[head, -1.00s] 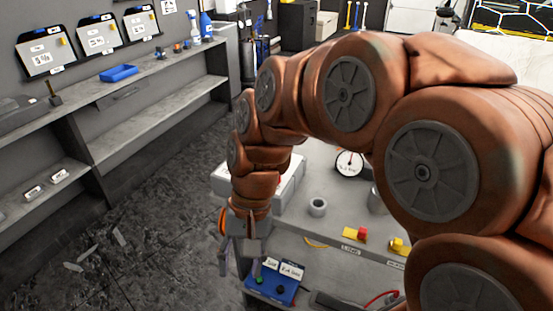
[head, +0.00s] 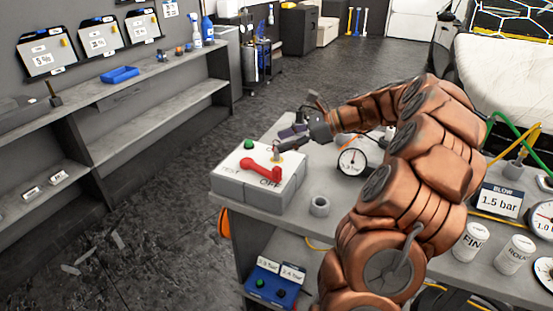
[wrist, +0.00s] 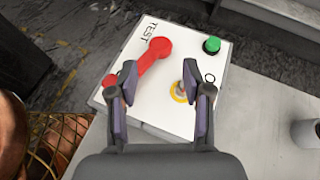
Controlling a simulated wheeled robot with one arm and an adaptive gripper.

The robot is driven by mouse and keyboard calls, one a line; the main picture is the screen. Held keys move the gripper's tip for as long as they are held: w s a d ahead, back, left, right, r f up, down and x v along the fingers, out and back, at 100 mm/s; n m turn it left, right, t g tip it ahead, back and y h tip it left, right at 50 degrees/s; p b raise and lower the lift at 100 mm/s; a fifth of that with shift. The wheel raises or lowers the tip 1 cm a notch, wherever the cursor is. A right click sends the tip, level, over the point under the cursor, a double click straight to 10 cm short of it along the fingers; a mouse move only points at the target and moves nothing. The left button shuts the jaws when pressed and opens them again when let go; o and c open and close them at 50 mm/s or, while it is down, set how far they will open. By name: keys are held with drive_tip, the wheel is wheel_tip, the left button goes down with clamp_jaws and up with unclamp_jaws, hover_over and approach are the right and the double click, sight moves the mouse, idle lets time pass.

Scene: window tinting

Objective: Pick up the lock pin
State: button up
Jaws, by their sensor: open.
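The lock pin (wrist: 180,91) is a small grey metal piece standing in a yellow ring on the white top of the switch box (head: 226,187). In the head view the pin (head: 276,157) shows just below my gripper's fingers. My gripper (wrist: 159,80) is open and empty above the box. In the wrist view the pin lies between the fingers, close to the right one, which may hide part of it. I cannot tell whether a finger touches it.
A green button (wrist: 212,45) is on the same box. A grey ring-shaped cup (head: 319,206) and a dial gauge (head: 351,162) stand to the right on the grey bench. A blue tray (head: 268,284) with labelled valves is below.

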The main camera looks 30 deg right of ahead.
sight(276, 144)
drive_tip(key=d, duration=0.1)
drive_tip(key=d+m+t, duration=0.1)
drive_tip(key=d, duration=0.1)
drive_tip(key=d+m, duration=0.1)
drive_tip(key=d, duration=0.1)
drive_tip(key=shift+f+t, duration=0.3)
drive_tip(key=shift+f, duration=0.1)
drive_tip(key=shift+p+x, duration=0.75)
drive_tip(key=shift+x, duration=3.1)
drive_tip(key=shift+d+f, duration=0.15)
drive_tip(key=shift+f, duration=0.05)
clamp_jaws()
